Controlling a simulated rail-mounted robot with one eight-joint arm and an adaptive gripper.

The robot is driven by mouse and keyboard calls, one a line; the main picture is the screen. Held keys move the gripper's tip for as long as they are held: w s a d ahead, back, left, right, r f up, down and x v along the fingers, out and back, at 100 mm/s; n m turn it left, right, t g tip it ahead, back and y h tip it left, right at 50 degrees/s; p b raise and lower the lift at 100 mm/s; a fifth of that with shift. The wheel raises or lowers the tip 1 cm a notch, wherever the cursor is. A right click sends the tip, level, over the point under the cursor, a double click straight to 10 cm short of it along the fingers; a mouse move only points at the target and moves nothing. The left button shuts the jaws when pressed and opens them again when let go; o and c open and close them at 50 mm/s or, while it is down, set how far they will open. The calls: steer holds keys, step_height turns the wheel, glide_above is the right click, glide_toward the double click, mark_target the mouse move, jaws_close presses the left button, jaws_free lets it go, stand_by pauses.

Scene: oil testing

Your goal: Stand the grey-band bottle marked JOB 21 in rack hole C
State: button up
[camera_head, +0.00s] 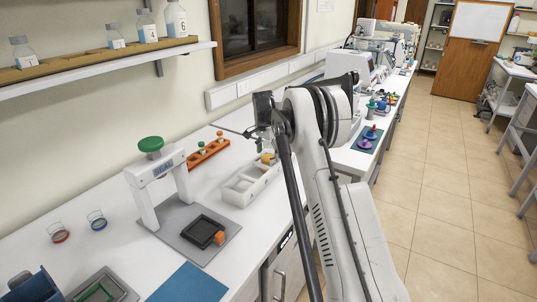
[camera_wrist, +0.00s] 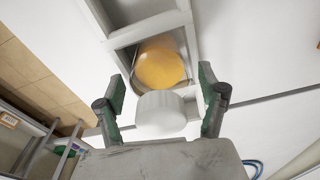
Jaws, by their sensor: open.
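A bottle with a white cap (camera_wrist: 160,113) and amber contents (camera_wrist: 162,67) stands in a compartment of the pale divided tray (camera_wrist: 148,30). In the head view, its amber body (camera_head: 268,158) shows at the far end of the tray (camera_head: 239,189). My gripper (camera_wrist: 162,88) is open, with one finger on each side of the cap; contact cannot be told. It also shows above the tray in the head view (camera_head: 264,142). No grey band or JOB 21 marking is readable. An orange rack (camera_head: 208,154) holds small capped bottles; its hole letters are not readable.
A white frame with a green knob (camera_head: 151,144) stands on a grey plate left of the tray. A black square dish (camera_head: 203,231) and orange block (camera_head: 220,237) are in front. A shelf (camera_head: 110,68) holds numbered bottles.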

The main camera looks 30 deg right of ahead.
steer(key=r, duration=0.4)
steer(key=a+r, duration=0.1)
steer(key=r, duration=0.3)
steer(key=r+b, duration=0.1)
steer(key=r, duration=0.3)
steer(key=shift+s+a, duration=0.25)
steer(key=shift+s, duration=0.1)
steer(key=s+a+r+n+t, duration=0.1)
steer(key=s+a+r+n, duration=0.1)
steer(key=s+a+r, duration=0.45)
steer(key=s+a+r+n+t, duration=0.1)
steer(key=s+a+r+n, duration=0.2)
steer(key=s, duration=0.6)
steer(key=s+a+r+n+t, duration=0.1)
steer(key=s+a+r+n, duration=0.1)
steer(key=s+a+r, duration=0.4)
steer(key=s+a+f+n+t, duration=0.1)
steer(key=s+f, duration=0.3)
steer(key=s, duration=0.5)
steer(key=s+a+f+n+t, duration=0.1)
steer(key=s+a+f+n, duration=0.2)
steer(key=s, duration=0.7)
steer(key=s+a+f+n+t+y, duration=0.1)
steer(key=s+a+f, duration=0.3)
steer(key=s, duration=0.5)
steer(key=shift+s+f+n+t, duration=0.25)
steer(key=shift+f+n+t, duration=0.05)
steer(key=shift+n, duration=0.5)
steer(key=shift+a, duration=0.1)
